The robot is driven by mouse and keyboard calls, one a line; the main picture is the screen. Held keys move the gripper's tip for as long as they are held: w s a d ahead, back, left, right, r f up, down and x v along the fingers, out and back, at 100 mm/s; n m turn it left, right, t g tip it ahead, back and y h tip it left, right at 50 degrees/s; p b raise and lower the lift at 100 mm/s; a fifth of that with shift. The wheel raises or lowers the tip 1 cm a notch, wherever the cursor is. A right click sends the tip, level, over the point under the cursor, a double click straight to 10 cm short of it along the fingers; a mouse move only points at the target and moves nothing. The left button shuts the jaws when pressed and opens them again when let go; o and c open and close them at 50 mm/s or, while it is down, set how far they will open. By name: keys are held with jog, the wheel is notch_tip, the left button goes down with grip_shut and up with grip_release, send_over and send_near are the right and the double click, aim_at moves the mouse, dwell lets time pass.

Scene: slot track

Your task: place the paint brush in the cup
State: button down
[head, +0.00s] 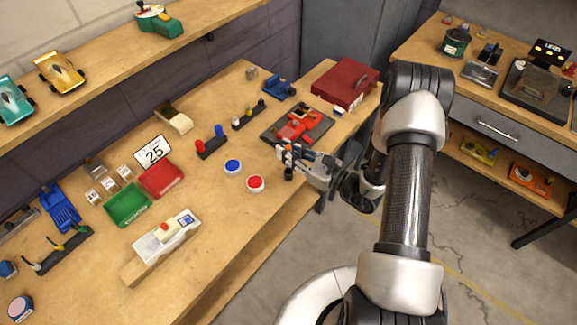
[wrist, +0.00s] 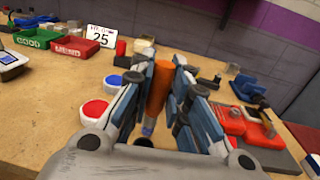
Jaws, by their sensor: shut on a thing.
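My gripper (head: 284,160) is over the workbench, just in front of the red car on its dark base. In the wrist view my gripper (wrist: 163,72) has its fingers closed around an orange cylinder with a greyish-blue lower end, which looks like the paint brush (wrist: 157,90). Its bristles cannot be made out, and the fingers hide part of it. A dark green round container (head: 455,42) stands on the right-hand bench; I cannot tell whether it is the cup.
Blue (head: 233,167) and red (head: 256,184) lidded pots lie left of my gripper. Green (head: 128,206) and red (head: 161,179) bins are further left. The red car (head: 300,125) and red toolbox (head: 345,83) are behind. Bare benchtop lies around the pots.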

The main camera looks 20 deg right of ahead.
jog(key=shift+f+b, duration=0.75)
jog(key=shift+f, duration=1.95)
jog(key=shift+f, duration=0.15)
jog(key=c, duration=1.5)
grip_release()
jog(key=shift+c, duration=0.2)
